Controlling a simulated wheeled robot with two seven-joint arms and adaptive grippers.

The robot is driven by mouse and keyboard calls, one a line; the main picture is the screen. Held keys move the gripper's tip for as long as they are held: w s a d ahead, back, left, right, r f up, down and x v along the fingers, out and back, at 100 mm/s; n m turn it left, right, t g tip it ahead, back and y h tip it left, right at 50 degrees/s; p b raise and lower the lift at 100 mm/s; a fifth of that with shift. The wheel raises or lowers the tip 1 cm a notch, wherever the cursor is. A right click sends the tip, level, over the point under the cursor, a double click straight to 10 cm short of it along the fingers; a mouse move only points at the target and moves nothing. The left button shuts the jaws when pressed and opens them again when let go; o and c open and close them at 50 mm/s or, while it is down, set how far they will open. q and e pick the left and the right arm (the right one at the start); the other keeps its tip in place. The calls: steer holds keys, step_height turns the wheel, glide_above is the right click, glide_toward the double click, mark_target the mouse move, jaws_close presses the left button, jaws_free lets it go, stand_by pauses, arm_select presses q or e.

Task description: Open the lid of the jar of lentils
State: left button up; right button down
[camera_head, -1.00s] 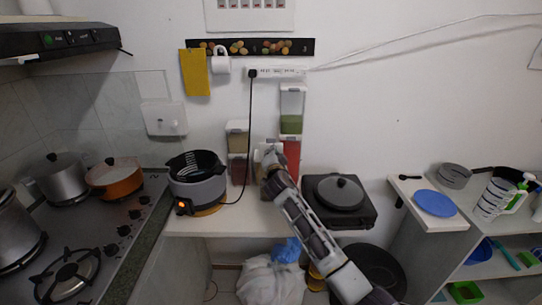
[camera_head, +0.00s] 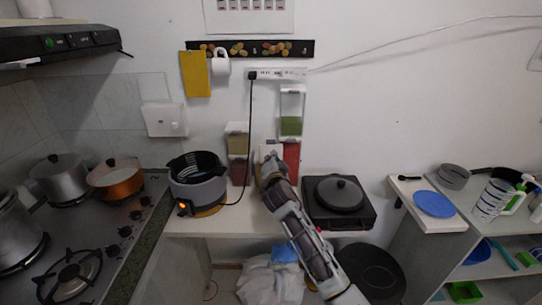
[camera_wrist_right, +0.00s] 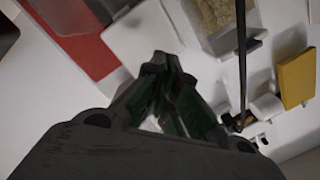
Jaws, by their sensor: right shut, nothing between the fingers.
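Several clear spice dispensers hang on the wall. The left stack has a tan-filled one (camera_head: 237,144) above a brown-red one (camera_head: 238,172). The right stack has a green-filled one (camera_head: 291,125) above a red one (camera_head: 292,160). A white-fronted one (camera_head: 268,150) between them is mostly hidden by my gripper. I cannot tell which is the lentil jar. My right gripper (camera_head: 271,160) is shut and empty in front of it. In the right wrist view its fingertips (camera_wrist_right: 165,62) are just below a white lid (camera_wrist_right: 140,38), contact unclear; the grainy tan container (camera_wrist_right: 209,14) is beside it. My left gripper is out of view.
A grey cooker (camera_head: 198,185) stands left of the dispensers and a black hotplate with a lidded pan (camera_head: 338,195) right. A black cord (camera_head: 250,130) hangs from the power strip (camera_head: 275,74) near the left stack.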

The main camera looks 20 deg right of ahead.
steer(key=s+d+f+n+g, duration=0.1)
steer(key=s+f+n+g, duration=0.25)
steer(key=s+f, duration=0.6)
steer(key=s+d+f+n+g, duration=0.1)
steer(key=s+f+n+g, duration=0.25)
steer(key=s+f, duration=0.6)
steer(key=s+a+f+n+g+y, duration=0.1)
steer(key=s+f+n+g+y, duration=0.2)
steer(key=s, duration=0.9)
steer(key=s+a+n+g, duration=0.1)
steer(key=s+n+g, duration=0.3)
steer(key=s, duration=0.8)
step_height(320, 180, down, 33)
steer(key=s+g, duration=0.1)
steer(key=s, duration=0.1)
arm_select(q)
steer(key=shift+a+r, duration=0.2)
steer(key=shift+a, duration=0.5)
arm_select(e)
steer(key=s+d+f, duration=0.2)
steer(key=s+f, duration=0.8)
steer(key=s, duration=0.1)
steer(key=s+d+f+g, duration=0.1)
steer(key=s+d+f, duration=0.2)
steer(key=s+f, duration=0.7)
steer(key=shift+s, duration=0.7)
